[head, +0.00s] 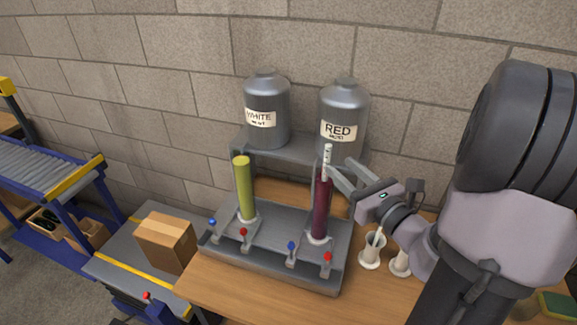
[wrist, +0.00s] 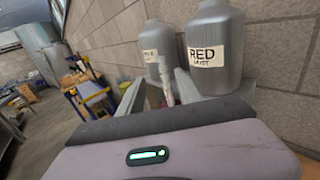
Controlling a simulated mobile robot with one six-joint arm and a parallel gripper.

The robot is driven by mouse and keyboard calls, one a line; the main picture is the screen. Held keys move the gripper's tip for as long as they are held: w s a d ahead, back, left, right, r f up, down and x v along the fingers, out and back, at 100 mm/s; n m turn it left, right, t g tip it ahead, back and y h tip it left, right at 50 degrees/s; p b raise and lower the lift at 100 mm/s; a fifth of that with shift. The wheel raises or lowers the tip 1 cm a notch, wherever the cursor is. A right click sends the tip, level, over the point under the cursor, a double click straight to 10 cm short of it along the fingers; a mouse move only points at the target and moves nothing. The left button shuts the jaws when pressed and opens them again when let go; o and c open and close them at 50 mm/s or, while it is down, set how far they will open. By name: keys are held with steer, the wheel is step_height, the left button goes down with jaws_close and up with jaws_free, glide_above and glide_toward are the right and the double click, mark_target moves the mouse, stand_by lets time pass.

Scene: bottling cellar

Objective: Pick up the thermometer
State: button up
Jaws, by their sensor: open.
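A slim white stem with dark marks (head: 328,155) stands upright out of the top of the dark red cylinder (head: 321,208); it may be the thermometer or a similar float. In the wrist view the pale stem (wrist: 166,88) shows between my fingers. My gripper (head: 337,166) is open, its fingers pointing left at the stem near the cylinder's top; it also shows in the wrist view (wrist: 160,80). I cannot tell whether a finger touches the stem. A second thin pale stick (head: 377,236) leans in a white cup (head: 371,252) below my wrist.
A yellow-green cylinder (head: 244,188) stands left on the grey base (head: 270,240) with blue and red valves. White (head: 266,110) and red (head: 343,112) wine tanks stand behind on a shelf. A second white cup (head: 400,264) stands close under my arm. A cardboard box (head: 166,241) sits left.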

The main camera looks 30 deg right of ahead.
steer(key=w+f+b, duration=0.1)
steer(key=w, duration=0.9)
steer(key=shift+w+d, duration=0.3)
steer(key=shift+w, duration=0.05)
steer(key=shift+f, duration=0.1)
jaws_close()
